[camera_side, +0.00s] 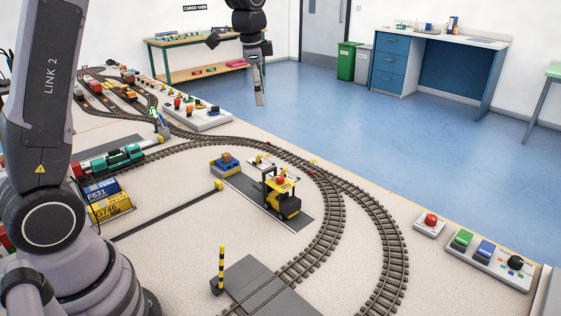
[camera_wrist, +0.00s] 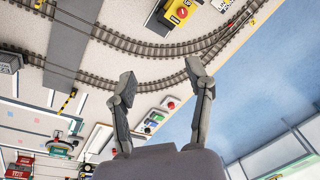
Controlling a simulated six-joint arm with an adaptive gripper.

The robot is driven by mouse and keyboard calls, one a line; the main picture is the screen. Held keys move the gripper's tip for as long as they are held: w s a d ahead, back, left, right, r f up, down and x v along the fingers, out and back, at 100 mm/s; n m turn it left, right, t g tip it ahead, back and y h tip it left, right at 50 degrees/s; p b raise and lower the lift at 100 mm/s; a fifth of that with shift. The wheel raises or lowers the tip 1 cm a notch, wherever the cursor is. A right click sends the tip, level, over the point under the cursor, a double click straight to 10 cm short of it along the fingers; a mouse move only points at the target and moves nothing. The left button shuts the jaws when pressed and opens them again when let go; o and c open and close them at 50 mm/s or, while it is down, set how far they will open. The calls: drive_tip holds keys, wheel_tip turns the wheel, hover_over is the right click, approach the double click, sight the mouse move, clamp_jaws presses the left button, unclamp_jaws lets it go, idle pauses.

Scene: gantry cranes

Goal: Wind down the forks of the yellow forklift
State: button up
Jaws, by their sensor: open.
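The yellow forklift (camera_side: 287,203), with a black mast and cab frame, stands on a dark grey strip inside the curve of the track. Its yellow and red top shows at the upper edge of the wrist view (camera_wrist: 180,11), partly cut off. Its forks are too small to make out, so I cannot tell their height. A blue pallet-like block with a tan load (camera_side: 226,166) sits on the strip beyond it. My gripper (camera_side: 260,92) hangs high above the layout, well clear of the forklift. In the wrist view its two fingers (camera_wrist: 160,80) are apart with nothing between them.
Curved railway tracks (camera_side: 330,205) pass close to the forklift's right. A black-and-yellow post (camera_side: 221,268) and a yellow-ended barrier bar (camera_side: 170,208) stand nearby. A control panel with green and blue buttons and a black knob (camera_side: 490,257) is at the right edge, beside a red button (camera_side: 430,220).

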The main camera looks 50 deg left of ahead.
sight(280, 177)
drive_tip(key=w+a+f+m+g, duration=0.2)
drive_tip(key=w+a+f+m, duration=0.15)
drive_tip(key=w+f, duration=0.75)
drive_tip(key=f, duration=0.5)
drive_tip(key=s+f, duration=0.1)
drive_tip(key=f, duration=0.4)
drive_tip(key=s+f, duration=0.1)
drive_tip(key=f, duration=0.5)
drive_tip(key=shift+d, duration=0.1)
clamp_jaws()
